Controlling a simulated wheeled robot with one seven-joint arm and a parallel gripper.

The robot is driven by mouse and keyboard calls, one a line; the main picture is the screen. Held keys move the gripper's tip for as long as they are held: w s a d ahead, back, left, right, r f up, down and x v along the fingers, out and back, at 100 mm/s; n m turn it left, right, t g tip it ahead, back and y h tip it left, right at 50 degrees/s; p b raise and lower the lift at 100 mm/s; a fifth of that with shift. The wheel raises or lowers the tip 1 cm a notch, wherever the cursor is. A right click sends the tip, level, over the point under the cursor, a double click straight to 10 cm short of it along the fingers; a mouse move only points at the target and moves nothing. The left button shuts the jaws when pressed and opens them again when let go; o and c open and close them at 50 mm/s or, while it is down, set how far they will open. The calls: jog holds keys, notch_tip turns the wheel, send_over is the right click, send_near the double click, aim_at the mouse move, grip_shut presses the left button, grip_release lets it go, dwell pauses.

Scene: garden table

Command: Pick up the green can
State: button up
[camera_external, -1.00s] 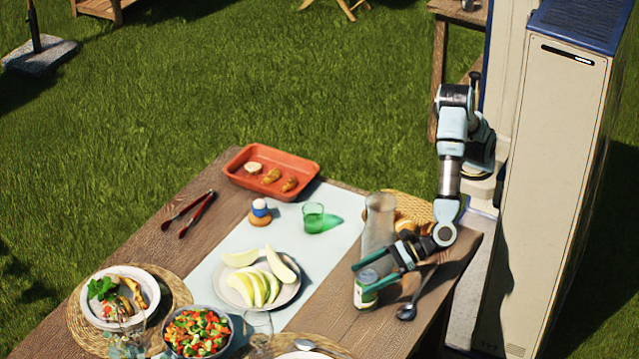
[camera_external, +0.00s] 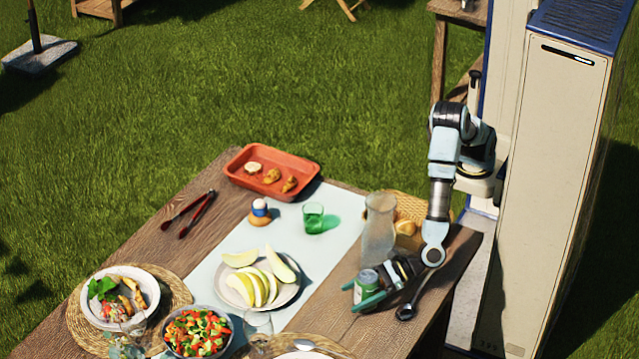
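The green can (camera_external: 366,285) stands upright on the wooden table, near its right end, beside the glass carafe. It has a silver top and a pale band. My gripper (camera_external: 356,297) is low over the table, coming from the right, with one green finger in front of the can and the other behind it, its tip showing at the can's left. The fingers are spread about the can. Contact with its sides is too small to make out.
The glass carafe (camera_external: 379,229) stands just behind the can, near a bread basket (camera_external: 418,207). A dark ladle (camera_external: 405,312) lies to the right. A plate of melon slices (camera_external: 291,292) is to the left. A green glass (camera_external: 313,218) and an orange tray (camera_external: 240,162) are farther back.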

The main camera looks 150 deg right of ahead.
grip_shut()
dwell(0.5)
jog(key=shift+r, duration=0.1)
